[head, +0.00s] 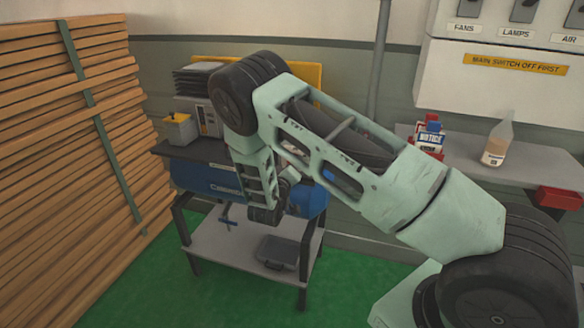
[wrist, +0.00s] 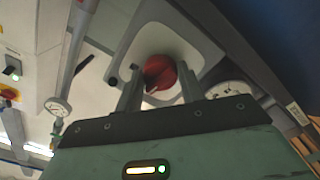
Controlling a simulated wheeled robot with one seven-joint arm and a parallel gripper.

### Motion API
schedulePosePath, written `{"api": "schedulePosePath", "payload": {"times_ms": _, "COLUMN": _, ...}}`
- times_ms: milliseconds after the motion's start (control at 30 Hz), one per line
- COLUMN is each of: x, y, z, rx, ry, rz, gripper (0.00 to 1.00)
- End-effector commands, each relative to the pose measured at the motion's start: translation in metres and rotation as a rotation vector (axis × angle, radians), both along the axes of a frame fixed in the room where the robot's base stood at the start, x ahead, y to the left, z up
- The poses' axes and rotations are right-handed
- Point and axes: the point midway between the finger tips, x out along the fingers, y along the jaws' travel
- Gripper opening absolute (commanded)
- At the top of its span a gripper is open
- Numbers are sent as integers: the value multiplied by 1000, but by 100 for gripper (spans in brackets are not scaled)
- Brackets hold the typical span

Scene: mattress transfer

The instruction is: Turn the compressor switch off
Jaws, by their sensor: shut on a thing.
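The compressor's blue tank (head: 205,178) shows under the dark bench top in the head view, partly hidden behind my arm. In the wrist view a round red knob (wrist: 168,68), which looks like the compressor switch, sits on a pale rounded housing (wrist: 190,35). My gripper (wrist: 160,77) has one finger on each side of the knob and is shut on it. A dark slot or edge crosses the knob; its exact setting is hard to tell. In the head view my arm reaches down in front of the tank, and the contact at the knob cannot be made out.
A round gauge (wrist: 228,91) is right of the knob, with another gauge (wrist: 57,107) at left. Stacked planks (head: 70,150) stand left of the bench. A lower shelf (head: 240,250) holds a dark tray (head: 279,252). A wall shelf (head: 530,168) is at right.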

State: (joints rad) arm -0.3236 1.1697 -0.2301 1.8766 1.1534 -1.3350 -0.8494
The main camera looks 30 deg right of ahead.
Motion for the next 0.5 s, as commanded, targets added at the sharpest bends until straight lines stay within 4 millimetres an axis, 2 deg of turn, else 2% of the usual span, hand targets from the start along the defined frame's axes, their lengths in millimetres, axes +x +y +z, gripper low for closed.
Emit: {"api": "schedulePosePath", "payload": {"times_ms": 500, "x": 0, "y": 1, "z": 1, "rx": -131, "ry": 166, "rz": 2, "gripper": 16}}
